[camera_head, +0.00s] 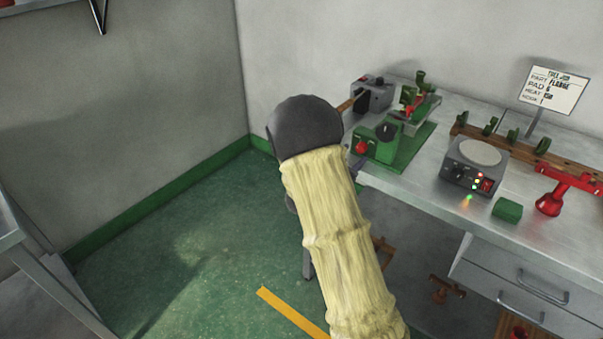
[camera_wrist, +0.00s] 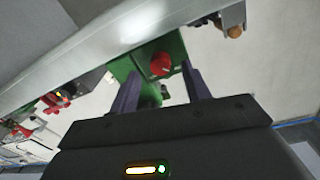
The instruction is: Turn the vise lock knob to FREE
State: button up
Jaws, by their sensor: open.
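The green vise (camera_head: 402,149) stands near the left end of the metal bench, with a red knob (camera_head: 361,147) on its near-left face and a dark round knob (camera_head: 386,132) on its top. In the wrist view the red knob (camera_wrist: 161,65) appears between the fingertips of my gripper (camera_wrist: 160,70), with green vise body (camera_wrist: 122,68) around it. My gripper is open and empty. The red knob looks beyond the fingertips; I cannot tell how far apart they are. Any FREE marking is too small to read.
A grey box (camera_head: 373,95) with a wooden handle stands behind the vise. To its right are a hot plate (camera_head: 470,163), a green block (camera_head: 507,210), a red tool (camera_head: 552,197) and a sign (camera_head: 553,90). The floor left of the bench is clear.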

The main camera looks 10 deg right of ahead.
jog(key=v, duration=1.5)
jog(key=w+a+r+n+y+p, duration=0.2)
jog(key=a+r+n+y+p, duration=0.25)
jog(key=r+y+p, duration=0.4)
jog(key=s+a+r+n+g+y+p, duration=0.1)
jog(key=s+r+n+g+y+p, duration=0.3)
jog(key=s+p, duration=0.5)
jog(key=s+r+n+y, duration=0.1)
jog(key=n+y, duration=0.1)
jog(key=shift+s+a+r+g+y+p, duration=0.2)
jog(key=shift+s+r+g+y+p, duration=0.1)
jog(key=shift+s+r+y+p, duration=0.1)
jog(key=shift+n, duration=0.25)
